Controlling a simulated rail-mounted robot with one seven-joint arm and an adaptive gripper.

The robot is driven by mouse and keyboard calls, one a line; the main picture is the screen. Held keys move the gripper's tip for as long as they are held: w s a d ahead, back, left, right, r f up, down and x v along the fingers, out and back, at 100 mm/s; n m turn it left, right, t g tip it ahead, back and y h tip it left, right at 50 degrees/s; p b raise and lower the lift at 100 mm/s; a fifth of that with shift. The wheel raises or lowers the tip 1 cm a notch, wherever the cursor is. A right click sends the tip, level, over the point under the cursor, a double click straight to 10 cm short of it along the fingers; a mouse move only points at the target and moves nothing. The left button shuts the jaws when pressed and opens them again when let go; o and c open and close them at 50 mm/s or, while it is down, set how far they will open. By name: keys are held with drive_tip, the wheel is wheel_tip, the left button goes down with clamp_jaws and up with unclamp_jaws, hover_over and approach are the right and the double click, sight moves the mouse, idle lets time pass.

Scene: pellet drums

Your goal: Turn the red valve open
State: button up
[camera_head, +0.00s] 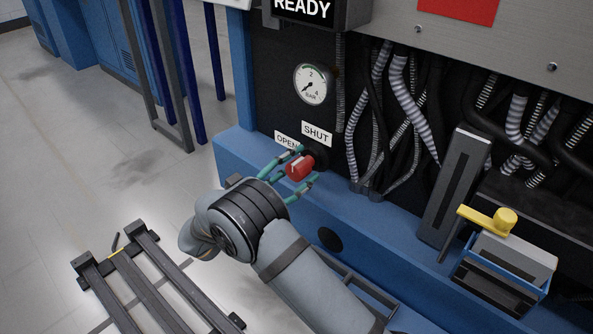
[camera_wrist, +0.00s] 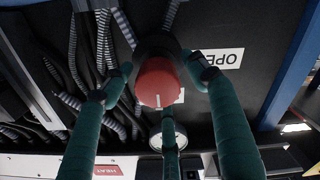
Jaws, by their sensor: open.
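The red valve (camera_head: 299,167) is a round knob on the black panel of the blue machine, below the labels SHUT (camera_head: 316,133) and OPEN (camera_head: 286,141). My gripper (camera_head: 295,172) has green fingers that stand open around the valve. In the wrist view my gripper (camera_wrist: 160,90) has a finger on either side and one below. I cannot tell whether any finger touches the valve.
A pressure gauge (camera_head: 313,84) sits above the labels, its needle at the low end. Striped hoses (camera_head: 400,110) hang to the right. A yellow handle (camera_head: 489,217) stands at the right. A dark metal frame (camera_head: 150,285) stands on the floor at the lower left.

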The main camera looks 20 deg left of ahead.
drive_tip(key=shift+a, duration=0.1)
drive_tip(key=c, duration=1.1)
